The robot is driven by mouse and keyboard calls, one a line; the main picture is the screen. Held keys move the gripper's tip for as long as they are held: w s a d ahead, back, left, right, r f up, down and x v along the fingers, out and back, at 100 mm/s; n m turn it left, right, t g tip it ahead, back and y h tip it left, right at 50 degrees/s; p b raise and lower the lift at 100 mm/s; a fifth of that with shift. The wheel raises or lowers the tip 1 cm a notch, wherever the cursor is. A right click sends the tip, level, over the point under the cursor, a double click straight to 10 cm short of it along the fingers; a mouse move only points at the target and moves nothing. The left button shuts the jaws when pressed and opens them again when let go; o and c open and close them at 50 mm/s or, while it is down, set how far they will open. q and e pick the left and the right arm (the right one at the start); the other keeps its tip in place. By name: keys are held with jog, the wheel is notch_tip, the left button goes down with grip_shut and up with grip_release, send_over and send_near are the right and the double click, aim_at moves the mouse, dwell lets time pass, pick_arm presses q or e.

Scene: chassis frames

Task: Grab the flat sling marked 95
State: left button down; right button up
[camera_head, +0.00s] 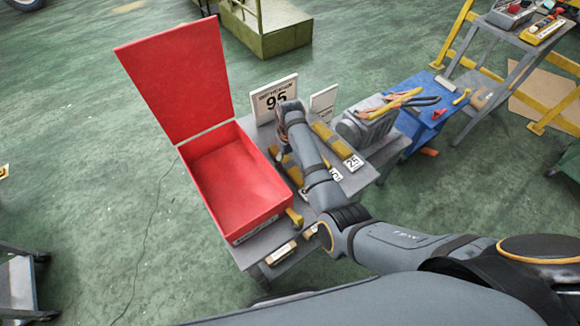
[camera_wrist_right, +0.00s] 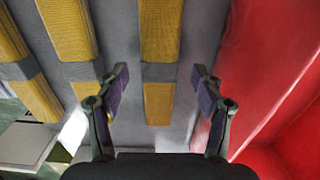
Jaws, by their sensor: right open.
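A white sign (camera_head: 275,98) reading 95 stands at the back of the grey table. Yellow flat slings with grey bands lie side by side on the table; one at the right (camera_head: 335,140) has a tag reading 25. Another tag (camera_head: 336,174) is partly hidden by my arm. In the right wrist view my right gripper (camera_wrist_right: 160,78) is open, its fingers on either side of one yellow sling (camera_wrist_right: 158,30), the one nearest the red box. No number shows on that sling there. Two more slings (camera_wrist_right: 66,28) lie to its left. My left gripper is out of view.
An open red box (camera_head: 235,180) with its lid (camera_head: 175,80) raised stands left of the slings, close beside my right gripper. A second white sign (camera_head: 323,103) and a grey object (camera_head: 365,125) stand at the right. A blue table (camera_head: 425,115) stands beyond.

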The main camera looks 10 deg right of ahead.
notch_tip(320, 180, down, 2)
jog(key=shift+f, duration=0.15)
jog(key=shift+c, duration=0.4)
grip_shut()
